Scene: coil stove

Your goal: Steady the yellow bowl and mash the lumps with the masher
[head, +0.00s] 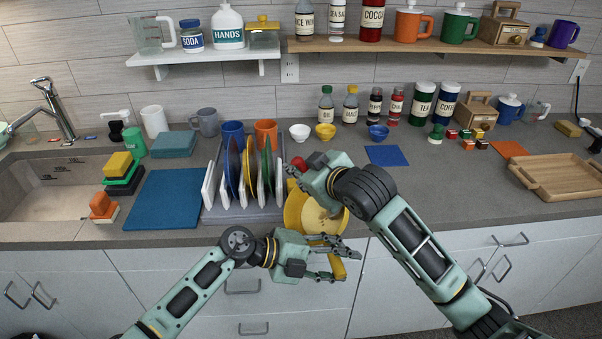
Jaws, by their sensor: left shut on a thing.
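The yellow bowl (293,211) stands near the counter's front edge, partly hidden by my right arm. Brownish bits show inside it, too small to make out. My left gripper (343,262) is in front of the counter edge, shut on a yellow piece (339,268) that looks like part of the bowl, perhaps its handle. My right gripper (295,178) is above the bowl's back left side, pointing left. A red piece (299,164) shows at its fingers, possibly the masher's handle. The rest of the masher is hidden, and I cannot tell how the fingers stand.
A rack of upright plates (237,175) stands close left of the bowl. A blue mat (163,199) and the sink (55,190) lie further left. Small bowls (325,131) and jars stand behind. The counter to the right is clear up to a wooden tray (560,175).

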